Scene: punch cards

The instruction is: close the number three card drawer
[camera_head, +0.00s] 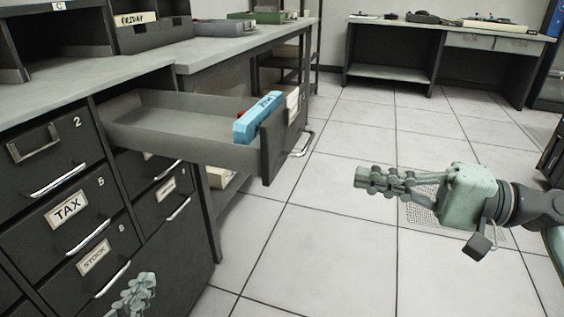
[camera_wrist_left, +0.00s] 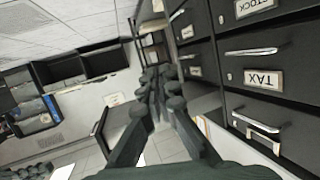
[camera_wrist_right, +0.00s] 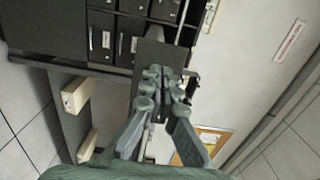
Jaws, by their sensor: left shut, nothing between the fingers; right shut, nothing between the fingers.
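One dark card drawer (camera_head: 180,121) stands pulled far out in the head view, right of the drawer marked 2 (camera_head: 50,142). Its front panel (camera_head: 270,150) has a metal handle (camera_head: 303,143) and a pale label whose number I cannot read. A blue box (camera_head: 258,117) lies inside near the front. My right gripper (camera_head: 368,180) is shut and empty, right of the drawer front and apart from it. A dark panel (camera_wrist_right: 158,68) shows beyond its fingers in the right wrist view. My left gripper (camera_head: 138,292) is shut and empty, low before the cabinet.
Shut drawers marked TAX (camera_head: 67,208) and STOCK (camera_head: 93,257) are below left. A grey counter (camera_head: 90,80) with a FRIDAY tray (camera_head: 140,38) runs above. A far desk (camera_head: 440,35) stands at the back.

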